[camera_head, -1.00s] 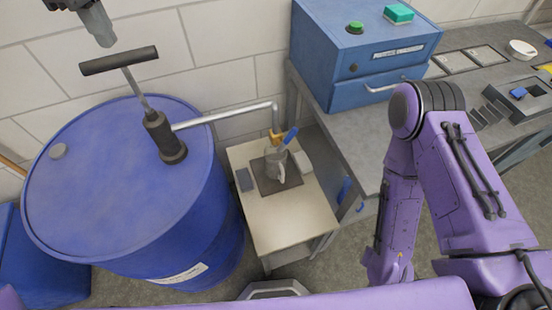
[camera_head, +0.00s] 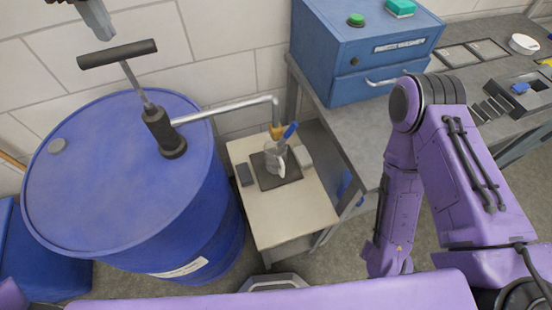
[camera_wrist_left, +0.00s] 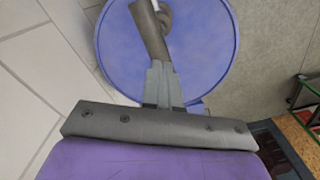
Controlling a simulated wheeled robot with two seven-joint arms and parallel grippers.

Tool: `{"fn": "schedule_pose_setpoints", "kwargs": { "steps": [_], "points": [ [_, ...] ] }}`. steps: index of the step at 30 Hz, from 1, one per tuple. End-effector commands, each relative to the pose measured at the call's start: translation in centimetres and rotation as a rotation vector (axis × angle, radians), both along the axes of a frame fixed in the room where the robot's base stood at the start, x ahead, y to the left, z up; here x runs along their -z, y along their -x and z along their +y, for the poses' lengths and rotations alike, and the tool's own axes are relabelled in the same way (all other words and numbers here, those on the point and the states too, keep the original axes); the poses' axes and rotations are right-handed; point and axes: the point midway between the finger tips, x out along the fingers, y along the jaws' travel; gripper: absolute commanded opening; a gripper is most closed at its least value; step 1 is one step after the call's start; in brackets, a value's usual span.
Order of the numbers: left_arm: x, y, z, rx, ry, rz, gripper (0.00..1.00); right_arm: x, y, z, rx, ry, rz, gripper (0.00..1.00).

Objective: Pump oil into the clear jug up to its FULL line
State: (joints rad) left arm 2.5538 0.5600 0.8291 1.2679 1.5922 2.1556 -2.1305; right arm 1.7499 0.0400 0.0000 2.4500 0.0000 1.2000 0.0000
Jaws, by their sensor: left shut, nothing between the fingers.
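The clear jug (camera_head: 275,160) stands upright on a dark pad (camera_head: 279,179) on a small pale table. The pump's bent silver spout (camera_head: 229,108) ends in a brass-coloured nozzle (camera_head: 277,131) above the jug. The jug's oil level and FULL line are too small to read. The pump's black T-handle (camera_head: 117,54) is raised on a rod above the blue drum (camera_head: 90,195). My right gripper is out of view.
A blue stick-like item (camera_head: 290,131) stands at the jug. A dark flat item (camera_head: 244,175) and a pale block (camera_head: 303,157) flank the pad. A blue cabinet (camera_head: 366,50) stands on the grey bench. The small table's front (camera_head: 290,215) is clear.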

Motion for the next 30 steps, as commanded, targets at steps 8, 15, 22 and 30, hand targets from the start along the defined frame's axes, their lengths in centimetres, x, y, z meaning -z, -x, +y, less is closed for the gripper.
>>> {"fn": "schedule_pose_setpoints", "kwargs": {
  "steps": [8,15,22,30],
  "points": [
    [0.0,0.0,0.0,0.000,0.000,0.000,0.00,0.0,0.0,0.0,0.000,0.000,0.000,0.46],
    [0.1,0.0,0.0,0.000,0.000,0.000,0.00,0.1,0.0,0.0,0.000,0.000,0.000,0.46],
    [1.3,0.0,0.0,0.001,0.000,0.001,0.00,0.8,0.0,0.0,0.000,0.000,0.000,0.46],
    [2.7,0.0,0.0,0.000,0.001,0.001,0.00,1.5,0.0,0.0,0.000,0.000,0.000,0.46]
  ]
}}
